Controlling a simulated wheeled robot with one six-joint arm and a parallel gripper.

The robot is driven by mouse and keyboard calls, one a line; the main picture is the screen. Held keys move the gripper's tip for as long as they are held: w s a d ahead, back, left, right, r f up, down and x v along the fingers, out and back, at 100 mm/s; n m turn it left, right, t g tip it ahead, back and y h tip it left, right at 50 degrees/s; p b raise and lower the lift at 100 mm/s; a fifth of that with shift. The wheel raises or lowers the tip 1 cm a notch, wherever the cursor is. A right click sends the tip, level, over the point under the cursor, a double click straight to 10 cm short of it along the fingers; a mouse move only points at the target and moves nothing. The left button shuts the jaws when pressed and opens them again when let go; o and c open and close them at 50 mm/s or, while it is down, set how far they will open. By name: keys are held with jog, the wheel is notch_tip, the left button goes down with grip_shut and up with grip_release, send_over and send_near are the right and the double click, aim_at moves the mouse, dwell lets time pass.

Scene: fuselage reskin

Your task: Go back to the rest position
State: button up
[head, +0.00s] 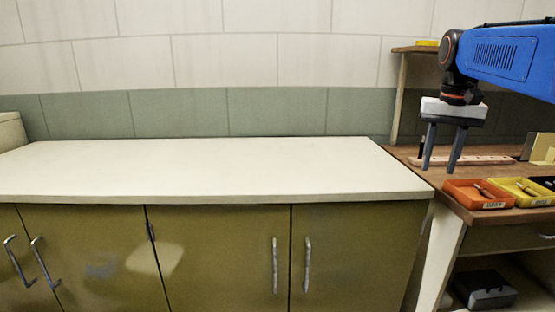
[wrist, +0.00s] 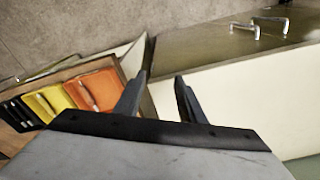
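My gripper (head: 440,168) hangs from the blue arm at the right of the head view, fingers pointing down. Its two dark fingers stand apart with nothing between them. In the head view it is in front of the wooden workbench (head: 408,155), near the left end of that bench. In the wrist view my gripper (wrist: 162,80) shows both fingers spread and empty, with the edge of the white counter (wrist: 240,100) beyond them. No held object is seen.
An orange tray (head: 478,204) and a yellow tray (head: 535,201) sit on the workbench's front edge, each with small items. A pale strip (head: 490,160) lies behind them. The white counter (head: 200,170) over olive cabinets is bare. A dark case (head: 485,288) is on the shelf below.

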jog(key=s+a+f+n+t, duration=0.1)
jog(key=s+a+f, duration=0.4)
jog(key=s+f, duration=0.6)
jog(key=s+a+f+n+t, duration=0.2)
jog(key=s+a+f, duration=0.3)
jog(key=s+f, duration=0.7)
jog(key=shift+s+a+f+n+t, duration=0.3)
jog(key=shift+f+n, duration=0.25)
jog(key=shift+n, duration=0.15)
jog(key=shift+s+f, duration=0.2)
jog(key=shift+f, duration=0.2)
jog(key=shift+c, duration=0.4)
jog(key=shift+w, duration=0.1)
